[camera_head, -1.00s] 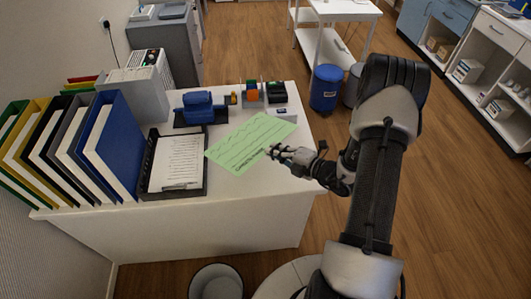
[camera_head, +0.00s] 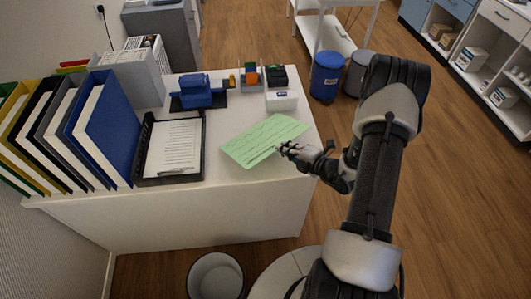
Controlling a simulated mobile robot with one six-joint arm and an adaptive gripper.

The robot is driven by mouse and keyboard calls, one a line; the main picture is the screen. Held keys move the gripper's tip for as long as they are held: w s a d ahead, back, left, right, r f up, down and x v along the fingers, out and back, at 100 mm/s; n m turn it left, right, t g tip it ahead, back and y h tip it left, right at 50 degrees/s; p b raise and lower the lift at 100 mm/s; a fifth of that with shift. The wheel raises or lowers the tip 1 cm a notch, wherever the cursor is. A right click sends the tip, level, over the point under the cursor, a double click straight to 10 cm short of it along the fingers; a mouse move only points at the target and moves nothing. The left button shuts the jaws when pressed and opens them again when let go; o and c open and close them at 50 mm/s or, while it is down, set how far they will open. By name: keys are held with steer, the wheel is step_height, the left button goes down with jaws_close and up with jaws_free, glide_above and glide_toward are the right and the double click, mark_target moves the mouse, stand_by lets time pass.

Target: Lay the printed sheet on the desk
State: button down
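The printed sheet (camera_head: 262,140) is light green with dark lines of print. It shows over the front right part of the white desk (camera_head: 225,195), tilted in the picture. My gripper (camera_head: 284,150) is at the sheet's right edge, with its fingertips at the paper. The fingers look closed on that edge, and the sheet appears held. I cannot tell for sure whether the sheet's far side touches the desk top or hangs just above it.
A black tray (camera_head: 142,160) with white papers and a pen lies left of the sheet. Several binders (camera_head: 108,130) stand at the left. A blue device (camera_head: 198,92), small boxes and a white box (camera_head: 281,100) sit behind. A bin (camera_head: 215,277) stands on the floor in front.

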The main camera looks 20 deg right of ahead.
steer(key=shift+f, duration=0.65)
steer(key=c, duration=2)
jaws_free()
steer(key=shift+o, duration=0.2)
steer(key=shift+r, duration=0.1)
steer(key=p+v, duration=0.3)
steer(key=v, duration=0.5)
